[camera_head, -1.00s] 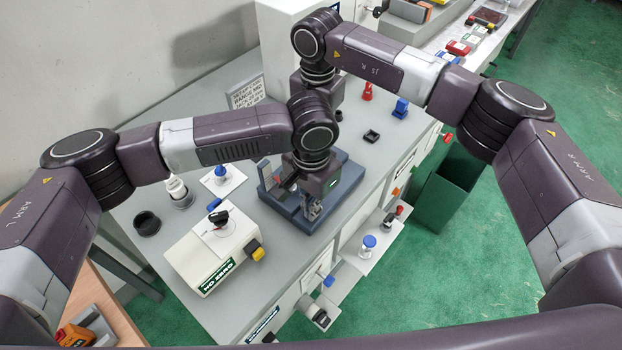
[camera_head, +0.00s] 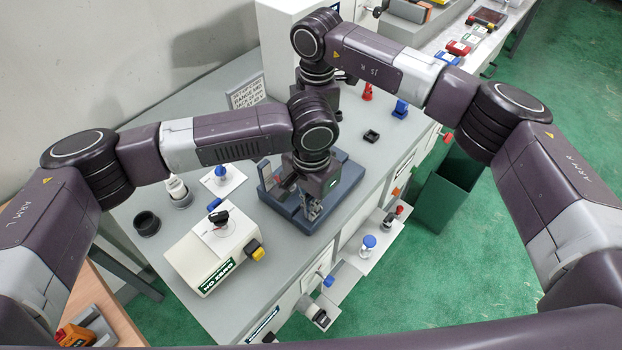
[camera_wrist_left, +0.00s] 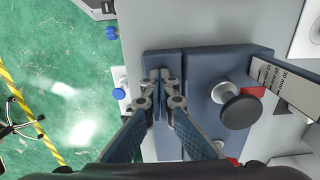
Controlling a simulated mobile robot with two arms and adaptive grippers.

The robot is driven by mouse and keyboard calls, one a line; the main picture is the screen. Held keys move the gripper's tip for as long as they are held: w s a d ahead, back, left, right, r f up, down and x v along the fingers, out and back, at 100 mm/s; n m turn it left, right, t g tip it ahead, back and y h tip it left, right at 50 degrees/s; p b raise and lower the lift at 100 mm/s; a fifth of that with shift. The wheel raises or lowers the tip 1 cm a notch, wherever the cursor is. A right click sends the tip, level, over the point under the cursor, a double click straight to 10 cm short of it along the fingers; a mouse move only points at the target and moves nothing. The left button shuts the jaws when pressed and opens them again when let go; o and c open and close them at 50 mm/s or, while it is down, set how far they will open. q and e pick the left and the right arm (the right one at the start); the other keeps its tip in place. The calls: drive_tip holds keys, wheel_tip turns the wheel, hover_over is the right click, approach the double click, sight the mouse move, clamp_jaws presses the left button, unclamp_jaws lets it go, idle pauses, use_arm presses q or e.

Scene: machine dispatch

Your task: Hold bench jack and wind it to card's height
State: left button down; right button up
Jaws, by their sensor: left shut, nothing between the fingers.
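The bench jack (camera_head: 342,199) is a blue-grey block unit on the bench, partly covered by my left arm in the head view. In the left wrist view the jack (camera_wrist_left: 198,116) shows a round black knob (camera_wrist_left: 240,112) on a silver shaft, beside a pale scale plate (camera_wrist_left: 290,88) with mm marks. The printed card (camera_head: 246,93) stands behind the jack; its text is too small to read surely. My left gripper (camera_head: 312,208) points down over the jack, shut and empty; its fingertips (camera_wrist_left: 161,82) are to the left of the knob. My right gripper's fingers are hidden behind my left arm.
A white box with a dark switch (camera_head: 215,250) and a yellow knob stands left of the jack. A black ring (camera_head: 147,223) and a white card with a blue-topped part (camera_head: 222,178) lie nearby. A green bin (camera_head: 446,192) stands on the floor right of the bench.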

drive_tip(key=shift+s+a, duration=0.15)
drive_tip(key=shift+a, duration=0.05)
drive_tip(key=o, duration=1)
drive_tip(key=shift+o, duration=0.4)
drive_tip(key=shift+d, duration=0.1)
drive_tip(key=shift+r, duration=2)
drive_tip(key=shift+d, duration=0.1)
drive_tip(key=shift+c, duration=0.3)
